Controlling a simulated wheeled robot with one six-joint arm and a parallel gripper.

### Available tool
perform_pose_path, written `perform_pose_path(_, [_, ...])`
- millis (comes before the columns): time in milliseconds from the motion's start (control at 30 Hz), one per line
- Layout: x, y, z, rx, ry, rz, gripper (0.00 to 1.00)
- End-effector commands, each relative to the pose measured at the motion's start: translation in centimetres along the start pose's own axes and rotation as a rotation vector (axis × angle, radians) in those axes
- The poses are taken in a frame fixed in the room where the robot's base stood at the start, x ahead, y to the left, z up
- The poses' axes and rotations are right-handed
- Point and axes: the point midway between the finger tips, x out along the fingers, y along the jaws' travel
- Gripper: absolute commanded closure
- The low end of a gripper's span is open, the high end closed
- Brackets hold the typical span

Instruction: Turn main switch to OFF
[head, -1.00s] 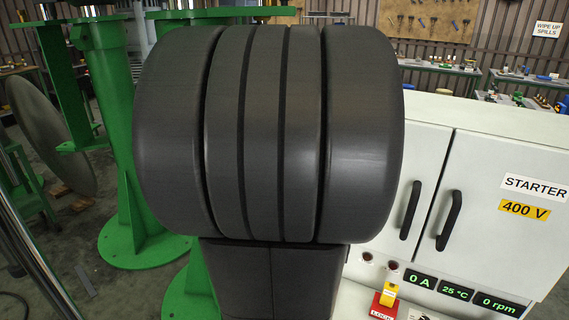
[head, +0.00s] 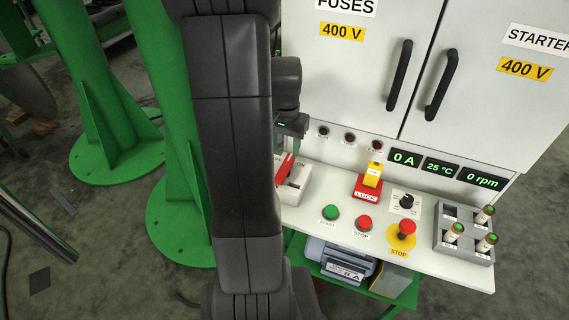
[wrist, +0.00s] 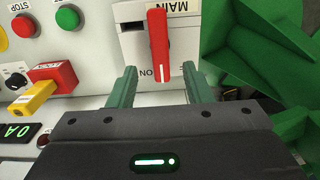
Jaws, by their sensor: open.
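The main switch has a red lever (head: 285,168) on a pale box (head: 296,188) at the left end of the control desk, partly hidden behind my arm in the head view. In the wrist view the red lever (wrist: 158,42) points toward the ON marking, with the MAIN label (wrist: 170,8) at its far end. My gripper (wrist: 160,80) is open and empty, its two greenish fingers on either side of the lever's tip, with a gap on both sides. In the head view my gripper (head: 290,128) is just above and behind the switch, its fingertips hard to make out.
Right of the switch are a red LOCK block with a yellow piece (head: 370,180), green START (head: 330,212) and red STOP buttons (head: 364,222), an emergency stop (head: 402,235), a black knob (head: 406,201) and a fuse tray (head: 464,240). The cabinet (head: 360,60) rises behind.

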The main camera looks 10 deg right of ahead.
Motion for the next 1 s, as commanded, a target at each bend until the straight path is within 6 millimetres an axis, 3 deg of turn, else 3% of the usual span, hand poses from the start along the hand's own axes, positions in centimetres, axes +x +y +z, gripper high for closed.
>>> perform_pose_path(100, [2.8,0.0,0.1,0.000,-0.005,0.002,0.55])
perform_pose_path(300, [5.7,0.0,0.1,-0.001,-0.003,0.001,0.55])
perform_pose_path(767, [6.8,0.0,0.0,-0.001,0.000,0.000,0.55])
perform_pose_path(1000, [6.8,0.0,0.0,-0.001,0.000,0.000,0.99])
